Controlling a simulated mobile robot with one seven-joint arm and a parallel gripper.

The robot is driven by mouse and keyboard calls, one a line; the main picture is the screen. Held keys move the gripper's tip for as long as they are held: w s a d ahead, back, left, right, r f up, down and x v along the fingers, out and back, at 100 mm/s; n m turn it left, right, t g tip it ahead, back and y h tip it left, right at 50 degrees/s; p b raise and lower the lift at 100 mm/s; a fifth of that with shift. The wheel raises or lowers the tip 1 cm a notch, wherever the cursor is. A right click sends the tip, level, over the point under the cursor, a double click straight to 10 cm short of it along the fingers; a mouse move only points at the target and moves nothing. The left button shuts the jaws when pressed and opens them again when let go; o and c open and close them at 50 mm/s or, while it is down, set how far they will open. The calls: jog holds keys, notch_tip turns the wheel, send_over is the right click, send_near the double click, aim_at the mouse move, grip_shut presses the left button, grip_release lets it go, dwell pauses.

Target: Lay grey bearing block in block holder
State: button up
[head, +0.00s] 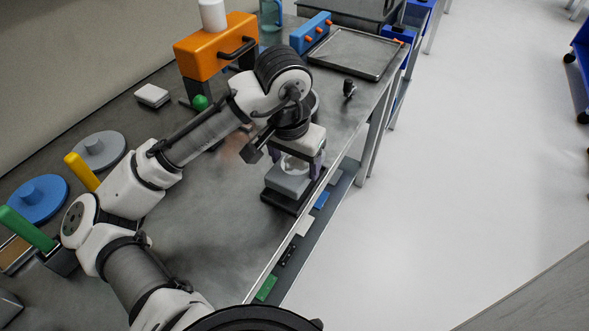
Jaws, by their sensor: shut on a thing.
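My gripper (297,165) points down over the front edge of the bench, right of the picture's middle. It is shut on the grey bearing block (286,181), whose upper part is partly hidden by the fingers and wrist. The block is directly over the dark block holder (279,202), which shows as a black base beneath it near the bench edge. I cannot tell whether the block rests in the holder or is slightly above it.
An orange machine (203,55) with a black handle stands behind my arm. A grey tray (357,52) and a small dark part (349,88) lie farther along the bench. Blue (37,198) and grey (100,149) discs lie left. Bare bench (215,220) lies in front.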

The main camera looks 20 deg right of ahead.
aim_at(294, 167)
notch_tip(294, 167, down, 2)
jog(key=shift+f, duration=0.5)
jog(key=shift+c, duration=1.2)
jog(key=o, duration=1.6)
jog(key=shift+c, duration=0.2)
notch_tip(294, 167, up, 12)
jog(key=s+a, duration=0.1)
jog(key=shift+a, duration=0.25)
